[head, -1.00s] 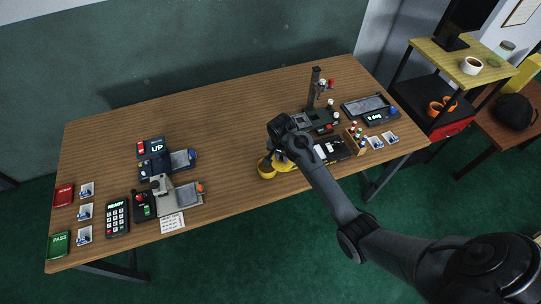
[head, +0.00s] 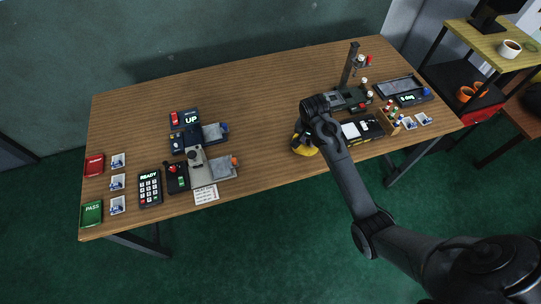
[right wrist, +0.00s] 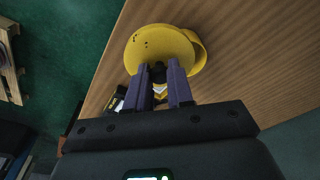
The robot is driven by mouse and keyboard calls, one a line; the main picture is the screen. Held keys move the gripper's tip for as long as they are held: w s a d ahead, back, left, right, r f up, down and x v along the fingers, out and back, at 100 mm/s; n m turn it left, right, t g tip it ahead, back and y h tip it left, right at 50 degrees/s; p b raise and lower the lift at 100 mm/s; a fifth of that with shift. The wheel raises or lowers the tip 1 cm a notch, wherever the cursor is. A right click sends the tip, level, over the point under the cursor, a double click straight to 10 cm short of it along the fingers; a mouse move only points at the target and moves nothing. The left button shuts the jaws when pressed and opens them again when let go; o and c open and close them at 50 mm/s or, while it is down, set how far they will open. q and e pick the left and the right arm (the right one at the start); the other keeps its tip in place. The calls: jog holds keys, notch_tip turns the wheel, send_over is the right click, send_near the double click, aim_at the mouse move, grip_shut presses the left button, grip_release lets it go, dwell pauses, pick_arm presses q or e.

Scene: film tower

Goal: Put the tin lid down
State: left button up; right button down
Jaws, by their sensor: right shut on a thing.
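The tin lid (right wrist: 158,47) is a yellow disc with a few dark specks, seen in the right wrist view at the tips of my right gripper (right wrist: 166,80). The fingers are shut on it near its edge. A second rounded yellow piece (right wrist: 201,50), apparently the tin, shows partly behind the lid's right side; the lid hides the rest. In the head view my right gripper (head: 313,140) is low over the front of the table, and yellow (head: 303,149) shows beneath and left of it. I cannot tell there whether lid and tin touch. My left gripper is out of view.
A black tray with white pieces (head: 361,130) and a small wooden rack of bottles (head: 391,122) stand right of my gripper. A dark stand (head: 350,68) rises behind. The wooden table (head: 262,120) is bare to the left, up to the grey device (head: 200,168).

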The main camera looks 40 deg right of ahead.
jog(key=w+f, duration=0.1)
jog(key=w+a+f, duration=0.1)
jog(key=w, duration=0.1)
jog(key=shift+w+a+f+b, duration=0.15)
jog(key=shift+a+f+b, duration=0.05)
jog(key=shift+f+b, duration=0.2)
jog(key=b, duration=0.2)
send_over(280, 152)
jog(key=f, duration=0.4)
jog(key=shift+a, duration=0.3)
notch_tip(280, 152, down, 4)
jog(key=shift+r, duration=0.25)
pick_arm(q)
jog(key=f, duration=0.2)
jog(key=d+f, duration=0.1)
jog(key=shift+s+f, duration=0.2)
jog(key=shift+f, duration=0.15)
pick_arm(e)
jog(key=shift+f, duration=0.2)
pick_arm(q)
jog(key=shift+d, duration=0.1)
pick_arm(e)
jog(key=shift+f, duration=0.1)
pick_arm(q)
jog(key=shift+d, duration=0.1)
pick_arm(e)
jog(key=c, duration=1)
grip_release()
